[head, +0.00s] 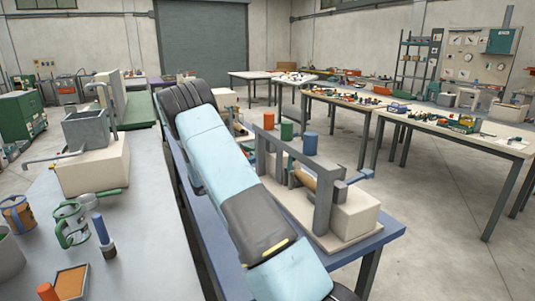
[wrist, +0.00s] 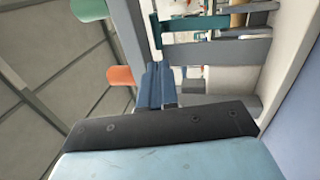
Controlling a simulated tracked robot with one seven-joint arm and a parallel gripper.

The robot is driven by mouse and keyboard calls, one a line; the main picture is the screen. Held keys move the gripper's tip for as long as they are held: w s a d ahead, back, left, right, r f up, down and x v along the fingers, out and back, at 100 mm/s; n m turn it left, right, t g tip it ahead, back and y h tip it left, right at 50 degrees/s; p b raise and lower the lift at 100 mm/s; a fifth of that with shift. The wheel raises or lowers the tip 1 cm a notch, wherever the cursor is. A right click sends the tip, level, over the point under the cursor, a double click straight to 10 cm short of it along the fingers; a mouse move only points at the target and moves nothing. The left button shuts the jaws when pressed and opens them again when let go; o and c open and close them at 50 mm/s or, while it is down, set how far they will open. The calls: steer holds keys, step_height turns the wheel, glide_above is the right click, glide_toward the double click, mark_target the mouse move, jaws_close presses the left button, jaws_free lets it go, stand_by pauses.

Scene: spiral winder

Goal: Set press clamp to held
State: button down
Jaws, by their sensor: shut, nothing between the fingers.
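The spiral winder stands on a blue-edged bench in the head view, with a grey upright frame (head: 324,200) on a pale base (head: 352,214). A brown roller (head: 303,180) lies inside the frame, and a blue handle-like part (head: 358,176) sticks out at its right. I cannot tell which part is the press clamp. My gripper (wrist: 158,70) shows in the wrist view with its blue fingers shut and empty, close to the machine's grey parts. I cannot tell whether it touches them. In the head view my arm covers part of the machine, and the fingers do not show.
A grey bench (head: 135,225) at left holds a hopper machine (head: 92,165), mugs and a tray. Tables with small parts stand at right (head: 455,140). The floor between is clear.

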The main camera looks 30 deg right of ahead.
steer(key=shift+w+a+f+h, duration=0.15)
steer(key=shift+a+f+h, duration=0.35)
steer(key=shift+f, duration=0.1)
steer(key=shift+d, duration=0.1)
steer(key=x, duration=1.4)
